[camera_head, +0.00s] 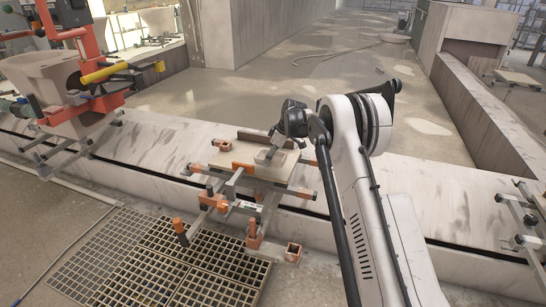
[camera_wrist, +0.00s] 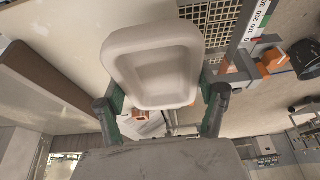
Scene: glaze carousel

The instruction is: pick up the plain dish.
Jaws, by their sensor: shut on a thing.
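The plain dish (camera_wrist: 152,62) is an off-white, shallow rectangular dish with rounded corners. It fills the upper middle of the wrist view, and its hollow face shows. My gripper (camera_wrist: 163,92) has one dark finger with a green pad on each side of the dish and is shut on it. In the head view the dish (camera_head: 269,157) looks small and pale, below my gripper (camera_head: 275,141) and over a light board (camera_head: 238,158). I cannot tell whether the dish touches the board.
The board sits on a metal frame with orange clamps (camera_head: 244,167). A dark floor grating (camera_head: 185,262) lies in front. A large pale vessel in an orange holder (camera_head: 72,85) stands at the left. Another frame (camera_head: 525,220) is at the right edge.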

